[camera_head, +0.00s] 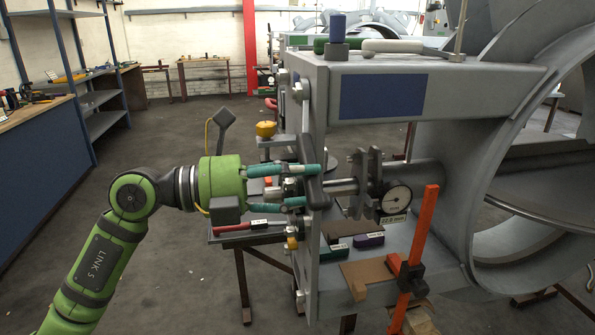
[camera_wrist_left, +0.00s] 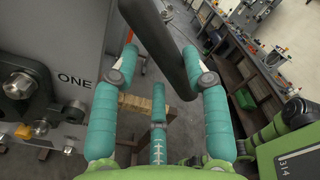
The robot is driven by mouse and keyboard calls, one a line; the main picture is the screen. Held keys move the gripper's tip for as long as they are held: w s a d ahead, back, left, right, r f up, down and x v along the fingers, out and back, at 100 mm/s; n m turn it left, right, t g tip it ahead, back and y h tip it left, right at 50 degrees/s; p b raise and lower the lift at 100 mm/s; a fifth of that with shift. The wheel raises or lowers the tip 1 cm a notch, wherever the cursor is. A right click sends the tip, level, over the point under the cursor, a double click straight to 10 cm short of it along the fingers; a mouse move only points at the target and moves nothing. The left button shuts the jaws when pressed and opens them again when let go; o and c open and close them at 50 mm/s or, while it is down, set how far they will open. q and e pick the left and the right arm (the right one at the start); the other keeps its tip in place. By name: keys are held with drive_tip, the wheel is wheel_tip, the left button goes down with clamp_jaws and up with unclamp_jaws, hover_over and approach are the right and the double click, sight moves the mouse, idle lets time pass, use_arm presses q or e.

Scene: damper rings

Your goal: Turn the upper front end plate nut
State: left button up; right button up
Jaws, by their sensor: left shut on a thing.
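My left gripper (camera_head: 304,186) comes in from the left at the front face of the grey housing. Its teal fingers are closed around a dark bar (camera_head: 311,160). In the left wrist view the dark bar (camera_wrist_left: 166,42) runs between the fingertips of the gripper (camera_wrist_left: 162,68) and ends in a rounded tip. A dark end fitting with a bolt head (camera_wrist_left: 18,85) and a smaller nut (camera_wrist_left: 75,108) show on the plate marked ONE (camera_wrist_left: 76,50). I cannot tell which is the upper front end plate nut. My right gripper is out of view.
A dial gauge (camera_head: 397,199) hangs on the shaft at right. An orange clamp (camera_head: 417,238) stands before the housing. Small labelled blocks (camera_head: 368,240) lie on its lower ledge. A small table (camera_head: 222,237) with a red-handled tool is below my gripper. The floor at left is clear.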

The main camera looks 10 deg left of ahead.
use_arm(q)
drive_tip(key=shift+s+d+r+n+p, duration=0.1)
drive_tip(key=shift+s+r+n+p, duration=0.1)
drive_tip(key=shift+r+n+p, duration=0.5)
drive_tip(key=shift+s+d+r+n+p, duration=0.15)
drive_tip(key=shift+n+p, duration=0.25)
drive_tip(key=shift+p, duration=0.7)
drive_tip(key=shift+s, duration=0.1)
drive_tip(key=shift+s+r+m, duration=0.15)
drive_tip(key=shift+r+m, duration=0.05)
drive_tip(key=shift+m, duration=0.1)
clamp_jaws()
drive_tip(key=shift+a, duration=0.35)
